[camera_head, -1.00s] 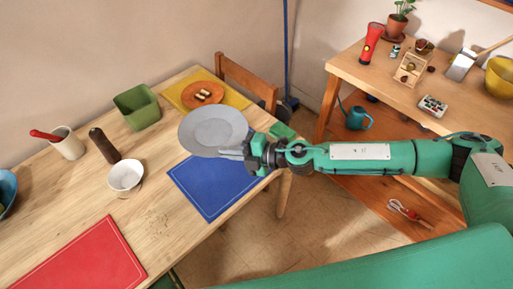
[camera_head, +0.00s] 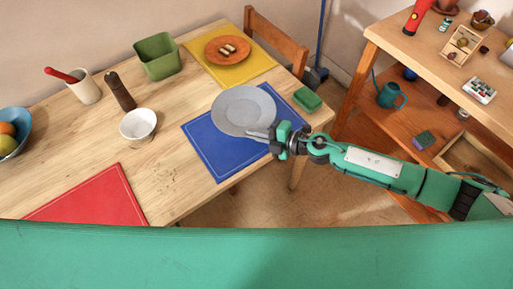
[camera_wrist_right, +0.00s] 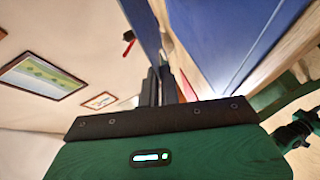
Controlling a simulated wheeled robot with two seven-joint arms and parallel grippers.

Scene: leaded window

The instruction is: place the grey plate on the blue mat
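The grey plate (camera_head: 240,105) is over the back part of the blue mat (camera_head: 218,157) in the head view and hides much of it. My right gripper (camera_head: 262,135) is shut on the plate's near right rim. The plate looks nearly level; I cannot tell whether it touches the mat or is just above it. In the right wrist view, the fingers (camera_wrist_right: 160,86) are close together around a thin edge-on strip, and the blue mat (camera_wrist_right: 220,35) is beside them. My left gripper is not in view.
A green sponge (camera_head: 307,99) lies right of the plate. An orange plate (camera_head: 227,50) sits on a yellow mat (camera_head: 262,67) behind. A white bowl (camera_head: 138,125), dark mill (camera_head: 120,92) and green container (camera_head: 157,56) stand left. A chair (camera_head: 277,42) is behind the table.

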